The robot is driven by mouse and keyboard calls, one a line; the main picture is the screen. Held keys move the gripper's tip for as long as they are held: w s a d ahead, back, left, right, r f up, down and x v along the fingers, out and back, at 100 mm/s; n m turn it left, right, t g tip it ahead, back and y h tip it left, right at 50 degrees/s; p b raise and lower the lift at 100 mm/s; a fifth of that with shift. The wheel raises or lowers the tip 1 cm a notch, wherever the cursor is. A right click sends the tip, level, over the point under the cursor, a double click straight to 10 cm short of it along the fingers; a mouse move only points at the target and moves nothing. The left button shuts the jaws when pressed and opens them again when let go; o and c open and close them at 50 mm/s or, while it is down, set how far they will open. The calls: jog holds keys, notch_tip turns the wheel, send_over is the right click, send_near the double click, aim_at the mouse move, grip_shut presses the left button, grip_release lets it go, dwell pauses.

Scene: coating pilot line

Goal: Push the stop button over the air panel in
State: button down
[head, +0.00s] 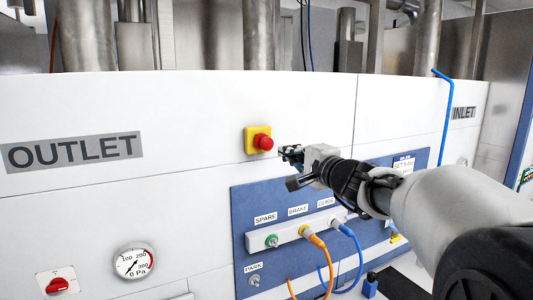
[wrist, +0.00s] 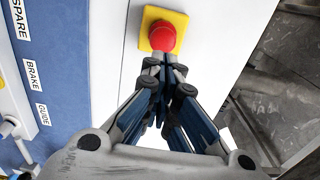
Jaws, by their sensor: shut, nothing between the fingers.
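The stop button is a red mushroom head (head: 263,142) on a yellow square plate (head: 251,133), fixed to the white machine wall above the blue air panel (head: 243,201). In the wrist view the red button (wrist: 163,38) sits straight ahead of my fingertips on its yellow plate (wrist: 178,19). My gripper (head: 285,152) is shut and empty, just right of the button and slightly lower in the head view. In the wrist view my fingertips (wrist: 162,62) overlap the button's lower edge. I cannot tell whether they touch it.
The air panel carries a white manifold (head: 293,232) labelled SPARE, BRAKE and GUIDE, with an orange hose (head: 327,262) and a blue hose (head: 357,252). A pressure gauge (head: 134,262) and a red rotary switch (head: 59,285) are at lower left. The wall around the button is clear.

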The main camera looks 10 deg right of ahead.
aim_at(267, 144)
jog(key=p+x, duration=0.1)
jog(key=x, duration=0.5)
